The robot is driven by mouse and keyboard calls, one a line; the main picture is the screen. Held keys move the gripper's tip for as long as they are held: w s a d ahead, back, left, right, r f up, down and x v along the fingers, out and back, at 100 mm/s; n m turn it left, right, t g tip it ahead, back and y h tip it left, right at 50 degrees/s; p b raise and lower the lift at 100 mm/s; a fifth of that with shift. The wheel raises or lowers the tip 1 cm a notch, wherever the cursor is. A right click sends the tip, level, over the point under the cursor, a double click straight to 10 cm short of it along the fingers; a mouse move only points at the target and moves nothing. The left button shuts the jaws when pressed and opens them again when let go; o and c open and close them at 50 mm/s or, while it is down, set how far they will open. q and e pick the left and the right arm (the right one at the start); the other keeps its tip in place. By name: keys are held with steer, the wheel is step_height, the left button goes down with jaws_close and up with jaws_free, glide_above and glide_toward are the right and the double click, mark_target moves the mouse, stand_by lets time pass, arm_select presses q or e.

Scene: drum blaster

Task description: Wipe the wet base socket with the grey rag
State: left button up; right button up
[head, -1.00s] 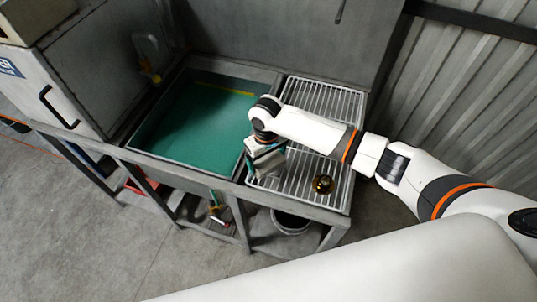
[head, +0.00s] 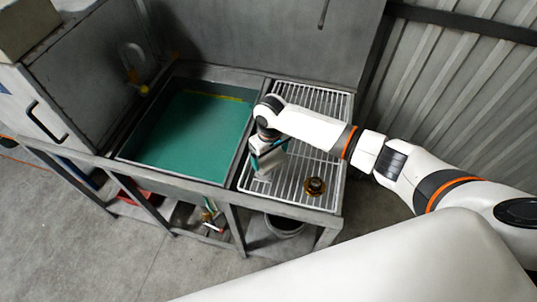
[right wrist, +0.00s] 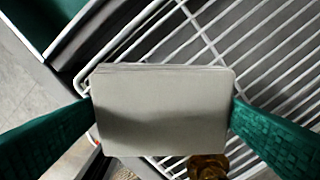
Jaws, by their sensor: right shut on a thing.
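My right gripper (head: 264,168) points down over the front left part of the white wire rack. It is shut on the grey rag (right wrist: 163,110), a flat, pale, folded pad with rounded corners. In the right wrist view the rag fills the space between the two green fingers. A round brass piece with a dark centre (head: 315,187), probably the base socket, sits on the rack to the right of the gripper, apart from the rag. Its amber edge shows at the bottom of the right wrist view (right wrist: 208,167). I cannot tell whether it is wet. My left gripper is not in view.
The wire rack (head: 318,105) is otherwise bare. A basin with a green bottom (head: 195,130) lies left of it, with a raised wall between. A grey panel (head: 270,40) stands behind. A bucket (head: 284,226) and other items are under the bench.

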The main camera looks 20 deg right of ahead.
steer(key=shift+a, duration=0.1)
steer(key=shift+s+a+p, duration=0.2)
steer(key=shift+a+p, duration=0.15)
steer(key=shift+a, duration=0.2)
steer(key=shift+s+a+p, duration=0.15)
steer(key=shift+a+p, duration=0.15)
steer(key=shift+a, duration=0.2)
steer(key=shift+s+a+p, duration=0.15)
steer(key=shift+a+p, duration=0.05)
steer(key=shift+a, duration=0.3)
steer(key=shift+s+a+p, duration=0.15)
steer(key=shift+a, duration=0.35)
steer(key=shift+d, duration=0.1)
steer(key=shift+w+d+p, duration=0.15)
steer(key=shift+w+d, duration=0.05)
steer(key=shift+d, duration=0.5)
steer(key=shift+w+d+p, duration=0.1)
steer(key=shift+w+d, duration=0.15)
steer(key=shift+d, duration=0.4)
steer(key=shift+w+d+p, duration=0.15)
steer(key=shift+w+d, duration=0.05)
steer(key=shift+d, duration=0.5)
steer(key=shift+a, duration=0.1)
